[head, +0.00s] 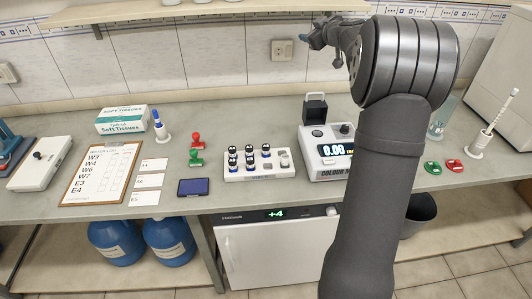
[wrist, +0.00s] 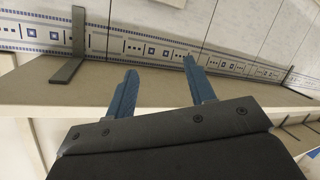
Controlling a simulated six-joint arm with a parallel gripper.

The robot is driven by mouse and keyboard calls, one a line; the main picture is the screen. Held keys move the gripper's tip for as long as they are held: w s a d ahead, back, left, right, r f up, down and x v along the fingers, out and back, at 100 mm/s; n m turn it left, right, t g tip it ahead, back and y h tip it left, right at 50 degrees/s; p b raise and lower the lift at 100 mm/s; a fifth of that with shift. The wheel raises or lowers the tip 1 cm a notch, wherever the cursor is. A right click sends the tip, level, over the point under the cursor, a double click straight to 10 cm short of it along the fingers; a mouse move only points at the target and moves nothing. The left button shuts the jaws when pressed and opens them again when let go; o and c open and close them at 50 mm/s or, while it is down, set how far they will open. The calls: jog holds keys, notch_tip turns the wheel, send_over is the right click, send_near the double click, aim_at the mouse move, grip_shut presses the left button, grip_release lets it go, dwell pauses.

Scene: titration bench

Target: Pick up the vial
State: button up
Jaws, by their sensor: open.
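Several vials with dark caps (head: 249,151) stand upright in a white rack (head: 262,174) on the bench in the head view. They are arranged in two rows. My gripper (head: 310,36) is raised high in front of the tiled wall, above and to the right of the rack, and well apart from it. In the wrist view its two blue fingers (wrist: 158,82) are spread with nothing between them. No vial shows in the wrist view, which faces the wall and a shelf (wrist: 70,98).
A colour meter (head: 327,163) with a black holder (head: 315,107) stands right of the rack. Red (head: 196,139) and green (head: 196,158) stamps, a dark blue pad (head: 194,187) and a clipboard (head: 101,172) lie to the left. My arm covers part of the bench at right.

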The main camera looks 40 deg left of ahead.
jog(key=r+m+t, duration=0.1)
jog(key=m+t, duration=0.1)
jog(key=m, duration=0.2)
jog(key=m+g+h, duration=0.9)
jog(key=m+h, duration=0.3)
jog(key=m, duration=1.9)
send_near(266, 146)
jog(key=shift+m+g, duration=0.3)
jog(key=f, duration=0.4)
jog(key=shift+w+d+f, duration=0.1)
jog(key=shift+w+f, duration=0.1)
jog(key=shift+w, duration=0.15)
jog(key=shift+s+a+f, duration=0.1)
jog(key=shift+a+f, duration=0.1)
jog(key=shift+f, duration=0.75)
jog(key=shift+w+a+f, duration=0.1)
jog(key=shift+a+f, duration=0.05)
jog(key=shift+f, duration=0.85)
jog(key=shift+s+a+f, duration=0.1)
jog(key=shift+a+f, duration=0.1)
jog(key=shift+f, duration=0.75)
jog(key=shift+c, duration=0.4)
